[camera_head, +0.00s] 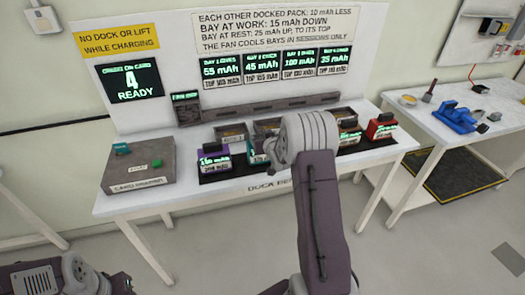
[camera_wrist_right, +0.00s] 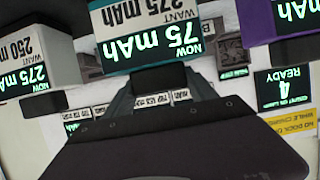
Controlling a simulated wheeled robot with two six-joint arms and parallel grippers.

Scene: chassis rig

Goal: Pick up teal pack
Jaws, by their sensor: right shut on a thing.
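The teal pack (camera_wrist_right: 135,35) fills the top middle of the right wrist view, upside down, its label reading NOW 75 mAh and WANT 275 mAh. My right gripper (camera_wrist_right: 168,82) is shut on the dark knob of this pack. In the head view a sliver of the teal pack (camera_head: 254,156) shows beside my right arm, next to the purple pack (camera_head: 213,160). My arm hides the rest of the pack and the jaws there. I cannot tell whether the pack is clear of its bay. My left arm shows at the lower left, but its gripper is not in view.
A red pack (camera_head: 380,127) and a white pack (camera_head: 348,134) stand right of my arm on the dock bench (camera_head: 115,207). A grey box (camera_head: 140,168) with teal and green parts is at the left. A sign (camera_head: 119,40) says no dock or lift while charging; the screen (camera_head: 131,84) reads 4 READY.

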